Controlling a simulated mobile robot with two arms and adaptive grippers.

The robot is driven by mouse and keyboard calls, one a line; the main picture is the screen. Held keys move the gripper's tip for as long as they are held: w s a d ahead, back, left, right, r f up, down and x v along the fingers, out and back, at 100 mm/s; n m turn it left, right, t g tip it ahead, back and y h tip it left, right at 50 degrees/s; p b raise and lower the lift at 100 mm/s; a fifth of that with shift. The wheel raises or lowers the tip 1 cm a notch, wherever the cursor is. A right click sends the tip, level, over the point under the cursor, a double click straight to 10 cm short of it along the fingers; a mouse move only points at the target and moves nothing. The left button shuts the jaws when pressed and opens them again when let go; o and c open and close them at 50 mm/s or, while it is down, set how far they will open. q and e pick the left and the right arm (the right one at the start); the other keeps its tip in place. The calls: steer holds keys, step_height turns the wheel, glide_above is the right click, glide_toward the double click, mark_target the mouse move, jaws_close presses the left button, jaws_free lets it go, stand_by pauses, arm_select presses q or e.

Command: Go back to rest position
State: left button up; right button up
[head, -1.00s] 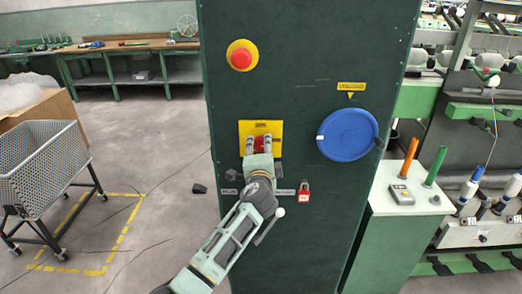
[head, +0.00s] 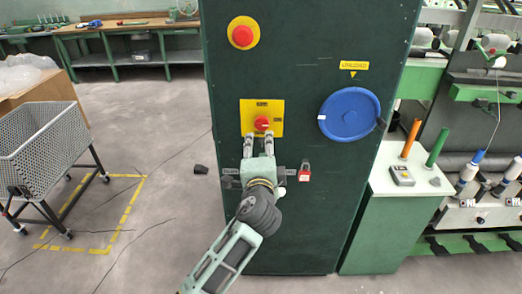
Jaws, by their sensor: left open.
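My left gripper (head: 259,146) is in front of the dark green cabinet (head: 290,85), just below the red rotary switch (head: 262,124) on its yellow plate (head: 276,106). Its two fingers point up and stand apart, with nothing seen between them. The fingertips overlap the lower part of the yellow plate; whether they touch it I cannot tell. The red switch shows clear above the fingertips. My right gripper is not in view.
A wire cart (head: 45,150) stands at left on the floor.

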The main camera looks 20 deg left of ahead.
arm_select(q)
steer(key=shift+s, duration=0.2)
step_height(320, 180, down, 24)
steer(key=s+g+h+b, duration=0.2)
steer(key=s+g, duration=0.1)
steer(key=g, duration=0.1)
steer(key=s+f+n+g+h+b, duration=0.1)
steer(key=s+f+n+g, duration=0.1)
steer(key=s+f, duration=0.65)
steer(key=s+f+n+g+h+b, duration=0.15)
steer(key=s+f, duration=0.25)
steer(key=f, duration=1)
steer(key=s+a+f+n+g, duration=0.25)
steer(key=s+f+g, duration=0.25)
steer(key=s+f, duration=1.35)
steer(key=s+a+f+n+g+b, duration=0.1)
steer(key=s+f+n, duration=0.1)
steer(key=s, duration=1)
steer(key=s+f+n+g+b, duration=0.1)
steer(key=s+f, duration=0.4)
steer(key=s, duration=0.7)
steer(key=shift+s+a+n+g, duration=0.15)
steer(key=shift+a+n+g, duration=0.35)
steer(key=shift+n, duration=0.4)
